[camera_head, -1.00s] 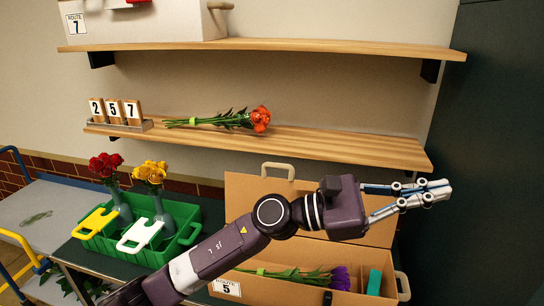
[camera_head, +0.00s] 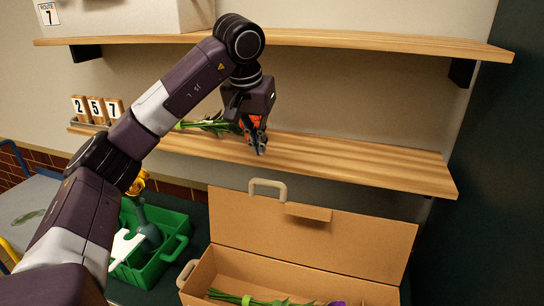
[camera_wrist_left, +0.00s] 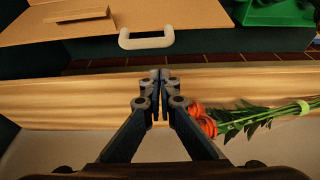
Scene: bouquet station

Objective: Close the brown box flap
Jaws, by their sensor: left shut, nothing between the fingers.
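The brown box (camera_head: 225,283) stands open at the lower right of the head view. Its flap (camera_head: 330,245) is raised at the back, with a pale handle (camera_head: 268,188) on its top edge and a small tab beside it. The flap also shows upside down in the left wrist view (camera_wrist_left: 190,18), with its handle (camera_wrist_left: 146,40). My left gripper (camera_head: 261,150) is shut and empty, pointing down in front of the lower shelf, above and apart from the flap. It shows in the left wrist view (camera_wrist_left: 160,75) too. My right gripper is not in view.
Orange flowers (camera_wrist_left: 204,121) with green stems lie on the lower shelf (camera_head: 350,165), close to my left gripper. A purple flower (camera_head: 337,303) lies in the box. A green crate (camera_head: 178,220) stands left of the box. An upper shelf (camera_head: 380,42) runs above.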

